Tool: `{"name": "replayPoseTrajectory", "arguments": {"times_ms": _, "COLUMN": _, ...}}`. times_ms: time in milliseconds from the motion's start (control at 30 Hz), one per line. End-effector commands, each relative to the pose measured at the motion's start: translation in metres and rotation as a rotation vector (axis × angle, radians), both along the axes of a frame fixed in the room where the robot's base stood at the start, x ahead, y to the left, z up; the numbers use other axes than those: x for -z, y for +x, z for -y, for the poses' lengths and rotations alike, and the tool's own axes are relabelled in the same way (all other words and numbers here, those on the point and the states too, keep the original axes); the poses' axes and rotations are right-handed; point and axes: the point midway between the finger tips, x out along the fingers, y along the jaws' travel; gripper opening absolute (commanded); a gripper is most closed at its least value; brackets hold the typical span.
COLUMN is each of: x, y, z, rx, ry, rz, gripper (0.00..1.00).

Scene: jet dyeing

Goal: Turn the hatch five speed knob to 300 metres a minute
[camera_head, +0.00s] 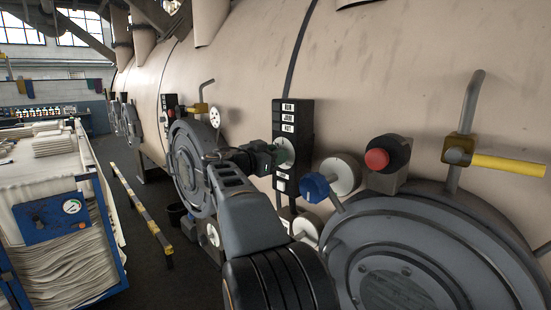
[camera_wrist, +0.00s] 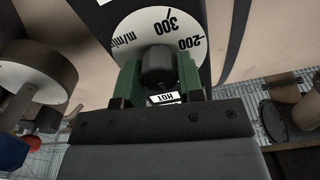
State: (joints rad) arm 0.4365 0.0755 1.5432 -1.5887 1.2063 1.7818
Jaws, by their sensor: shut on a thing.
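The speed knob (camera_wrist: 158,66) is a dark round-cornered knob in front of a white dial (camera_wrist: 130,38). In the wrist view the dial reads upside down, with 300 above the knob, 200 to the right and m/min at the left. My gripper (camera_wrist: 157,82) has green fingers on both sides of the knob and is shut on it. I cannot make out the knob's pointer. In the head view the dial (camera_head: 287,150) sits on a black panel (camera_head: 306,117), and my gripper (camera_head: 275,156) covers the knob.
Right of the panel are a blue-handled valve (camera_head: 315,187), a red button (camera_head: 377,159) and a yellow handle (camera_head: 508,165). A round grey hatch (camera_head: 400,285) fills the lower right. A blue cart of cloth (camera_head: 70,265) and a striped rail (camera_head: 141,212) stand left, with dark floor between.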

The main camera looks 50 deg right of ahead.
Motion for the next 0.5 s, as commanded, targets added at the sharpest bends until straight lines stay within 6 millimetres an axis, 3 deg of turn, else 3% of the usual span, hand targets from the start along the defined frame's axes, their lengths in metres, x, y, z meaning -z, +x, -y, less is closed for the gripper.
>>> {"name": "replayPoseTrajectory", "arguments": {"times_ms": 500, "x": 0.0032, "y": 0.0021, "z": 0.0001, "rx": 0.000, "ry": 0.033, "rz": -0.465, "gripper": 0.11}}
